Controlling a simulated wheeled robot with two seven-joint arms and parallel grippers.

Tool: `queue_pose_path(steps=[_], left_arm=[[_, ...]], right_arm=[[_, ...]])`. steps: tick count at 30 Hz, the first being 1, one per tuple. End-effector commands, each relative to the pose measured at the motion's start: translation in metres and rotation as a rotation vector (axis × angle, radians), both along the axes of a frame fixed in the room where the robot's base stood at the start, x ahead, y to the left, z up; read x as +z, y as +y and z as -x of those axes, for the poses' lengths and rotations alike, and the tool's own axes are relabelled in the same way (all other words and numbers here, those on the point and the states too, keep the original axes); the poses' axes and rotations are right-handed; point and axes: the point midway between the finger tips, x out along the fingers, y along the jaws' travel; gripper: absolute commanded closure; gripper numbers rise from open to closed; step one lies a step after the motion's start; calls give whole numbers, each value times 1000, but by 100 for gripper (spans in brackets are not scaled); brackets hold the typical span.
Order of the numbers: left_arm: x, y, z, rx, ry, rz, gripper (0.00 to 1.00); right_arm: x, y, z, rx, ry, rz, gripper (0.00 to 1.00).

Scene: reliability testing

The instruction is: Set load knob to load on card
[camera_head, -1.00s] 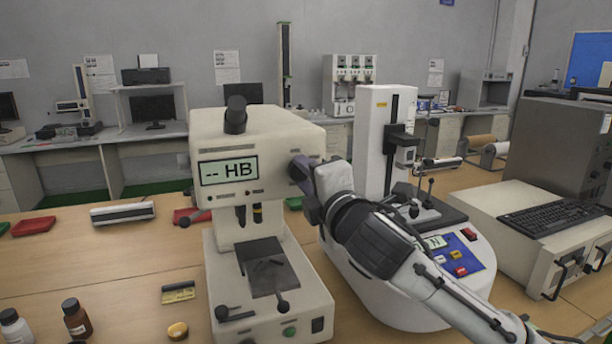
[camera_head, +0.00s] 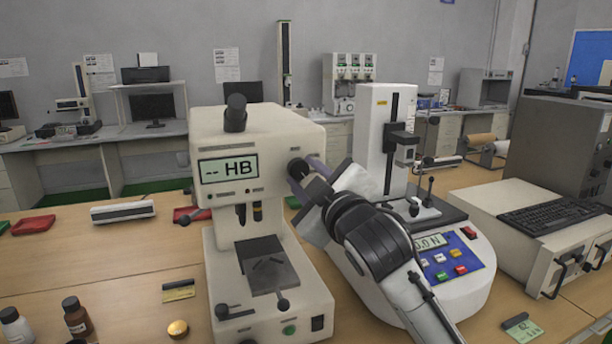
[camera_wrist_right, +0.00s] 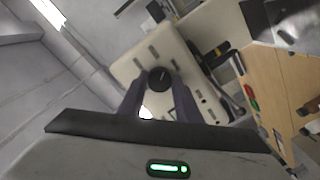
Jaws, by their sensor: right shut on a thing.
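The white hardness tester (camera_head: 262,135) stands in the middle of the head view, its display (camera_head: 229,169) reading "-- HB". A dark round load knob (camera_head: 297,167) sits on its right side. In the wrist view the knob (camera_wrist_right: 160,77) has a light pointer mark and lies between the fingertips. My right gripper (camera_head: 304,178) is shut on the knob, its wrist tilted; it also shows in the wrist view (camera_wrist_right: 158,86). A small card (camera_head: 178,291) lies left of the tester, and another card (camera_head: 521,327) lies at the lower right; their print is too small to read surely. My left gripper is out of view.
A force tester (camera_head: 395,235) with a blue button panel stands close right of the hardness tester, behind my right arm. A grey instrument with a keyboard (camera_head: 550,215) is farther right. Bottles (camera_head: 77,318) and a brass weight-like disc (camera_head: 178,328) stand at the front left.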

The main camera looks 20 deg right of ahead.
Motion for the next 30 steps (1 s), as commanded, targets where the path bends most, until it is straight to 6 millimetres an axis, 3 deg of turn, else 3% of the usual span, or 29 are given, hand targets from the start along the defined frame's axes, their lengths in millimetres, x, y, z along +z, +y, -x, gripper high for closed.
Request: queue_pose_path(steps=[15, 30], left_arm=[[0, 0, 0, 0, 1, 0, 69], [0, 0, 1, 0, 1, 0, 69]], right_arm=[[-2, 2, 0, 0, 17, -431, 92], [-2, 2, 0, 0, 23, -579, 92]])
